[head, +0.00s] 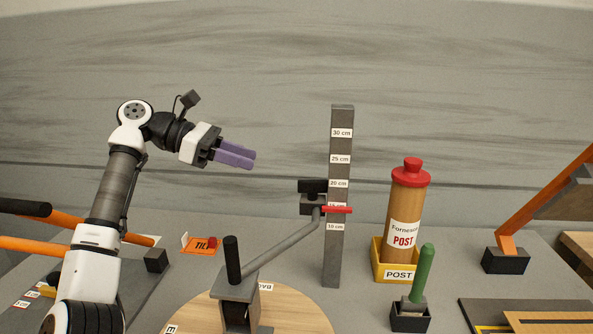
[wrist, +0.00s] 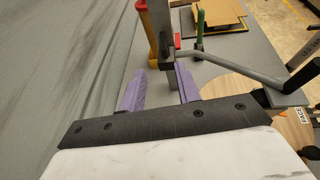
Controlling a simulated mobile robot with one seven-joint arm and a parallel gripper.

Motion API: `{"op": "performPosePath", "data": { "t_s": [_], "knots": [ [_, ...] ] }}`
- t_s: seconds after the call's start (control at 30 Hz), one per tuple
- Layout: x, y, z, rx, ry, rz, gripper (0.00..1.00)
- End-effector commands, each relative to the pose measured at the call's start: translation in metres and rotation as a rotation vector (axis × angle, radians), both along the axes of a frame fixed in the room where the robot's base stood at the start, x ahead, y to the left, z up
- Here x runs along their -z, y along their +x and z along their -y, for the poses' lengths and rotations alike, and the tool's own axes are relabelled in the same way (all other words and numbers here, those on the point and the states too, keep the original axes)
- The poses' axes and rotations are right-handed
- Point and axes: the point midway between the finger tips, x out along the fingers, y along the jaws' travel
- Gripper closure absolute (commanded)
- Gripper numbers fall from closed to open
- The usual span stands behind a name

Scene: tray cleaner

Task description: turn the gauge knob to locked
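The gauge is a grey upright post (head: 340,240) with centimetre labels. It carries a dark slider (head: 313,208) with a red pointer (head: 338,210) that partly covers the label between 10 and 20 cm. A black block (head: 313,186), which may be the knob, sits on top of the slider; I see no locked marking. The post also shows in the wrist view (wrist: 177,18), ahead of the fingers. My gripper (head: 253,160) is up and to the left of the slider, apart from it. In the wrist view its purple fingers (wrist: 158,88) are spread with nothing between them.
A grey rod (head: 285,245) runs from the slider to a block with a black handle (head: 233,260) on a round wooden board (head: 295,315). An orange TILT plate (head: 201,247) lies left.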

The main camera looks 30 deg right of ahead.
Motion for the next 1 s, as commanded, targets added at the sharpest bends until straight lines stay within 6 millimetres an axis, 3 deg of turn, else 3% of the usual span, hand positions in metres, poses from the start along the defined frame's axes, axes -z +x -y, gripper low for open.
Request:
{"op": "performPosePath", "data": {
  "t_s": [0.23, 0.7, 1.0],
  "knots": [
    [0.015, -0.009, 0.011, 0.021, 0.028, 0.006, 0.67],
    [0.048, -0.053, 0.086, 0.02, 0.026, 0.005, 0.67],
    [0.06, -0.065, 0.108, 0.017, 0.026, 0.005, 0.67]
  ]
}}
